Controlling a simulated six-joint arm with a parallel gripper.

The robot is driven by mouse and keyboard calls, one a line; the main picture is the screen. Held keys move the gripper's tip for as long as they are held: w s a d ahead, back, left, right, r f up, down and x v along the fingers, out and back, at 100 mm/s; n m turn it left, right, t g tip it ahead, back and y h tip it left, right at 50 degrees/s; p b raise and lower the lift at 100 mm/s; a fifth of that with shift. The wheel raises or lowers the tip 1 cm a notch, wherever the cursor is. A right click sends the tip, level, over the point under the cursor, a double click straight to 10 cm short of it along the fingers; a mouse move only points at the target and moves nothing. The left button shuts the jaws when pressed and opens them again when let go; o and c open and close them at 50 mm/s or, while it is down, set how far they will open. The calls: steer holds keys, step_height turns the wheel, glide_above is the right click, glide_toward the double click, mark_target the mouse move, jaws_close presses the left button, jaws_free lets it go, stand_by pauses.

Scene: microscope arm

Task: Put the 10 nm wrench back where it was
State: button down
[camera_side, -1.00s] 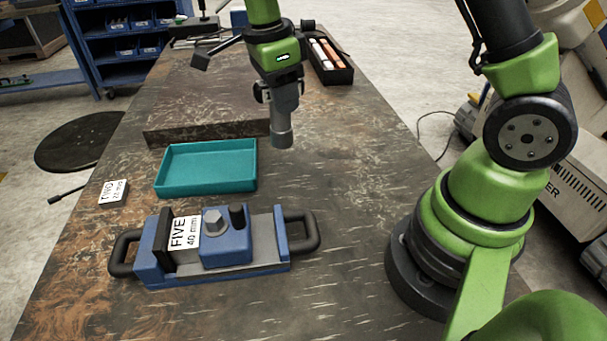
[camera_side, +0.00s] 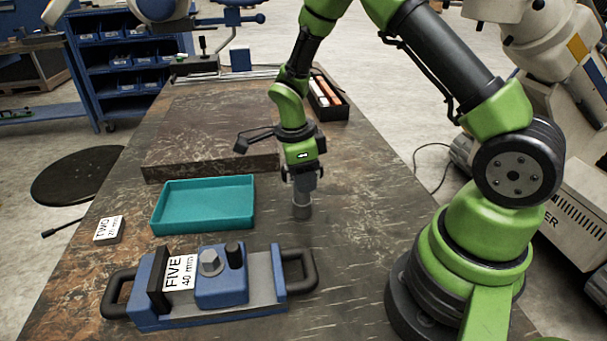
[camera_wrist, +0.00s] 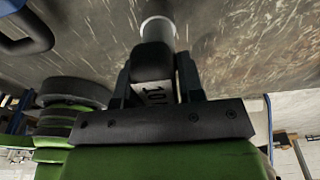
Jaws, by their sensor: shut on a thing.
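The 10 nm wrench (camera_side: 302,207) is a short grey cylinder-ended tool, held pointing down. In the wrist view its dark body carries a white label reading "10" (camera_wrist: 156,94), and its pale round end (camera_wrist: 158,28) points toward the table. My gripper (camera_side: 300,178) is shut on it, with a jaw on each side of the labelled body in the wrist view (camera_wrist: 155,85). The tool's lower end is close to the tabletop, right of the teal tray. I cannot tell whether it touches.
The teal tray (camera_side: 160,222) is empty. The blue vise marked FIVE 40 mm (camera_side: 262,290) stands in front, with a TWO block (camera_side: 108,230) at left. A raised dark slab (camera_side: 205,125) and a black box (camera_side: 330,108) lie behind. Bare table (camera_side: 370,230) extends right of the tool.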

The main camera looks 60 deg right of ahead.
steer(key=shift+f, duration=0.1)
steer(key=c, duration=0.7)
jaws_free()
steer(key=shift+c, duration=0.2)
steer(key=r, duration=0.4)
steer(key=w+a+r, duration=0.1)
steer(key=r, duration=0.7)
steer(key=shift+w+a, duration=0.15)
steer(key=s+a+r+n+t+y, duration=0.1)
steer(key=s+a+r+n+t, duration=0.2)
steer(key=s+r+n, duration=0.3)
steer(key=s+a+r+n+t+y, duration=0.2)
steer(key=s+a+r+n+t, duration=0.2)
steer(key=s+n, duration=0.7)
steer(key=shift+r+n+t, duration=0.7)
steer(key=shift+r+n, duration=0.35)
steer(key=shift+n, duration=1.95)
